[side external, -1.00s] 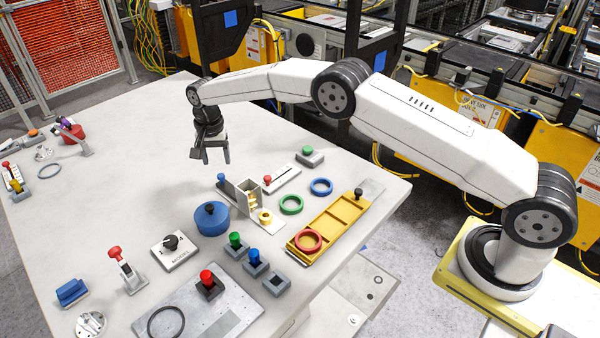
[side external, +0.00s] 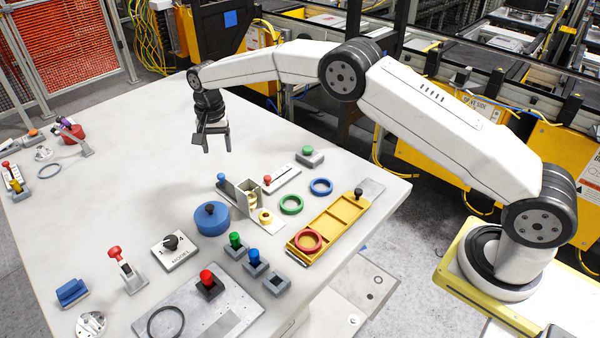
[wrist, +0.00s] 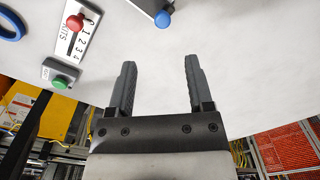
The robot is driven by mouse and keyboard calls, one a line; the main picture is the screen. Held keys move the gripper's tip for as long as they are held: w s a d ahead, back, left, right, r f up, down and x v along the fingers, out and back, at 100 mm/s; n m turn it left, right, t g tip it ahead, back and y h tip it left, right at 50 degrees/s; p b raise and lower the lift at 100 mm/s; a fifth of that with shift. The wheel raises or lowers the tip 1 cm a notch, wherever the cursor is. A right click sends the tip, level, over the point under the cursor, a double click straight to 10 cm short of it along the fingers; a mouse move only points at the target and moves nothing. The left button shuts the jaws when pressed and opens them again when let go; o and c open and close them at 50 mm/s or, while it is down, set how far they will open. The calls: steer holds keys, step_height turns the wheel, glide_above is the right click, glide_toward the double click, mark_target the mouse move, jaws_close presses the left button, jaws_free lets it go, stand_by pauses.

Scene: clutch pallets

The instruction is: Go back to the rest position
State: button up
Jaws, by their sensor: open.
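My gripper (side external: 216,149) hangs above the back part of the white table, pointing down, with nothing between its fingers. In the wrist view my gripper (wrist: 158,85) shows two dark fingers spread apart over bare table. My arm reaches in from its base at the right. The table (side external: 130,195) lies below it.
A yellow tray (side external: 345,215) holds a red ring (side external: 308,241) at its near end. A green ring (side external: 291,205) and a blue ring (side external: 321,186) lie beside it. A blue round container (side external: 212,218), a dial box (side external: 175,249) and several buttons stand nearer. The table's left middle is clear.

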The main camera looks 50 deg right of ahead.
steer(key=s+d+r+n+t, duration=0.1)
steer(key=s+d+r+n, duration=0.15)
steer(key=s, duration=0.45)
steer(key=s+d+r+n, duration=0.2)
steer(key=s+d, duration=0.2)
steer(key=s, duration=0.3)
steer(key=s+d+n, duration=0.1)
steer(key=s+n, duration=0.1)
steer(key=s, duration=0.8)
steer(key=s+d+f+n+t, duration=0.1)
steer(key=s+d+n, duration=0.1)
steer(key=s, duration=0.8)
steer(key=shift+s+f, duration=0.15)
steer(key=shift+s, duration=0.1)
